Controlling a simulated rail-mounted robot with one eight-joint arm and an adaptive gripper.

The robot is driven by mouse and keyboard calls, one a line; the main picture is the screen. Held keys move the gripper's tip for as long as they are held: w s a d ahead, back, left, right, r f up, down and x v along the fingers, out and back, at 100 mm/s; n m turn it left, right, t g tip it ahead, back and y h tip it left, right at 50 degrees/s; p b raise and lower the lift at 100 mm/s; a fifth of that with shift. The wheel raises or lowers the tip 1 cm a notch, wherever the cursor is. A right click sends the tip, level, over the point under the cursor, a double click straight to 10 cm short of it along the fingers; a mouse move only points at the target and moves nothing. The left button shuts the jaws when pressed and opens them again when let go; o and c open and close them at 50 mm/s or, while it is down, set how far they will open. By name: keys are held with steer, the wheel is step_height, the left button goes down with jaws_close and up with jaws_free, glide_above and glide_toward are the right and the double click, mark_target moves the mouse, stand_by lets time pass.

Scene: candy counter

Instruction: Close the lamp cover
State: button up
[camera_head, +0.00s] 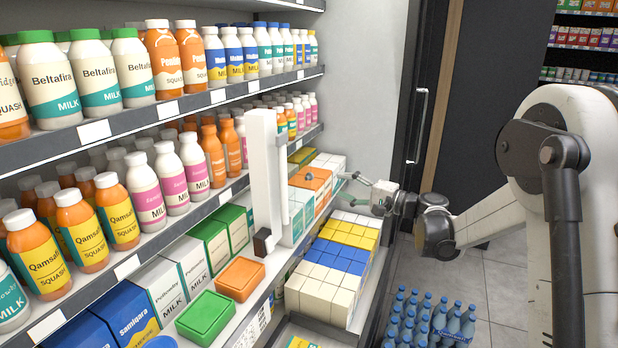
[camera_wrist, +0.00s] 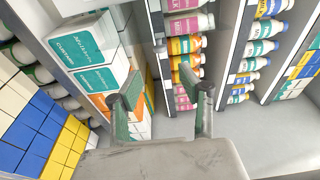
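I cannot make out a lamp cover for certain in either view. A tall white upright piece (camera_head: 265,170) with a dark foot stands at the front of the shelves in the head view; I cannot tell whether it belongs to a lamp. My gripper (camera_head: 347,188) is right of this piece, apart from it, near the cartons at the shelf's far end. In the wrist view my gripper (camera_wrist: 168,95) has its two fingers spread with nothing held between them.
Shelves on the left hold milk bottles (camera_head: 130,70), squash bottles (camera_head: 78,228) and cartons. A green box (camera_head: 206,316) and an orange box (camera_head: 241,278) lie at the lower shelf's front. White, yellow and blue cartons (camera_head: 336,262) sit below my gripper. Blue bottles (camera_head: 430,318) stand on the floor.

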mark_target(310, 176)
steer(key=x, duration=1.2)
steer(key=shift+p, duration=0.3)
jaws_close()
